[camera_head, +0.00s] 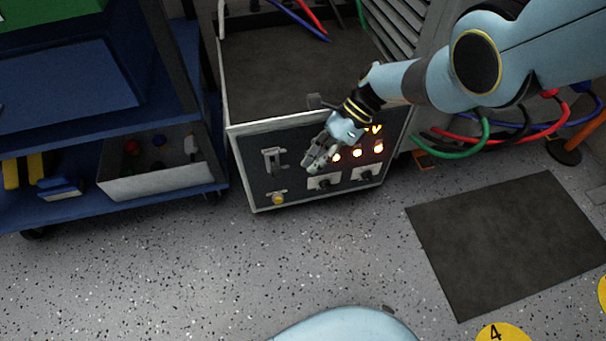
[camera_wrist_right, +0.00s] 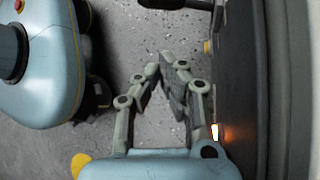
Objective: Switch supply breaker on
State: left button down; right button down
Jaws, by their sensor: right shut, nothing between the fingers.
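A dark control panel (camera_head: 299,193) with a pale frame forms the front of a box on the floor. On its left half is a breaker-like switch with a grey lever (camera_head: 272,160). My right gripper (camera_head: 312,164) is in front of the panel, right of that switch and left of the lit lamps. Its fingers are shut with the tips together and nothing between them. In the right wrist view the gripper (camera_wrist_right: 174,62) points along the panel face (camera_wrist_right: 252,110), seemingly clear of it. The arm hides part of the panel's upper right. My left gripper is not in view.
Lit lamps (camera_head: 357,153) and two dark rotary switches (camera_head: 365,175) are on the panel's right side; a yellow button (camera_head: 278,199) is lower left. A blue cart (camera_head: 205,188) with a white bin (camera_head: 150,185) stands left. Coloured cables (camera_head: 452,153) lie right. The floor in front is clear.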

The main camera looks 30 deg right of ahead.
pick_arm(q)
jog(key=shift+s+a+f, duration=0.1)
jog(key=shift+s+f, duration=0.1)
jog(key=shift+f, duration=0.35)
pick_arm(e)
jog(key=shift+v, duration=1.05)
jog(key=shift+w+d+f, duration=0.1)
jog(key=shift+w, duration=0.1)
